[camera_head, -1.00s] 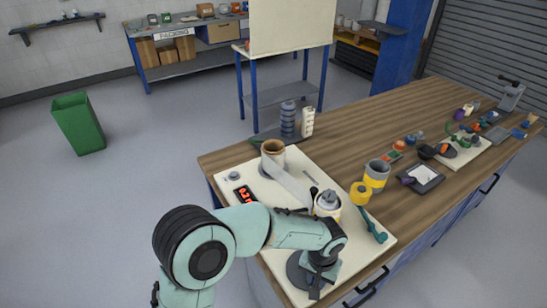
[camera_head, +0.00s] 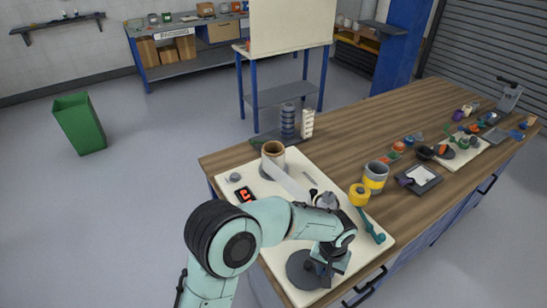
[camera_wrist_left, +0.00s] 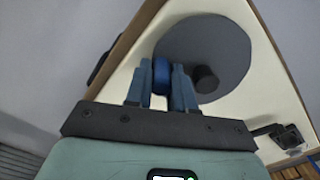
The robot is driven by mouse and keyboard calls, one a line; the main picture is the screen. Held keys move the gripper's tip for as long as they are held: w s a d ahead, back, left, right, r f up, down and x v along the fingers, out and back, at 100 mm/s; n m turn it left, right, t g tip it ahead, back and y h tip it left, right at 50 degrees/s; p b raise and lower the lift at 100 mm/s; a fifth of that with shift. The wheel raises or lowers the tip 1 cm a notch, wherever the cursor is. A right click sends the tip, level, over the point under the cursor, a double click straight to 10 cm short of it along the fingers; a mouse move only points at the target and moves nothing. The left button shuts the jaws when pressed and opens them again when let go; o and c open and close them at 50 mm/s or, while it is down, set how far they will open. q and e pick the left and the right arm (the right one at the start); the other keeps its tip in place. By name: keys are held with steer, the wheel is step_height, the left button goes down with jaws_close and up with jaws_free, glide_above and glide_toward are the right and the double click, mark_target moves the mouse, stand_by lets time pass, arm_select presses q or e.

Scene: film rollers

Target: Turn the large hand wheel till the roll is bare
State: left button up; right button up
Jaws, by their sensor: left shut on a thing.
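The large hand wheel (camera_head: 298,268) is a dark grey disc at the near end of the cream board (camera_head: 371,259). In the left wrist view the wheel (camera_wrist_left: 212,42) fills the upper middle, with a dark round knob on it. My left gripper (camera_head: 325,275) is over the wheel's right part. In the left wrist view its fingers (camera_wrist_left: 161,88) are shut on a blue handle (camera_wrist_left: 161,72). A brown roll (camera_head: 273,152) stands at the board's far end. A pale film strip (camera_head: 287,181) runs from it toward a grey-topped roller (camera_head: 327,200), partly hidden by my arm.
A small red display (camera_head: 244,194) sits on the board's left. A yellow roll (camera_head: 359,194), a grey-and-yellow can (camera_head: 376,174) and a teal tool (camera_head: 371,226) are to the right. Small parts crowd the table's far right.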

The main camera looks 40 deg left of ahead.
arm_select(q)
steer(key=shift+w+a, duration=0.2)
steer(key=shift+w, duration=0.1)
steer(key=shift+s, duration=0.1)
arm_select(e)
steer(key=shift+w, duration=0.1)
steer(key=shift+r, duration=0.1)
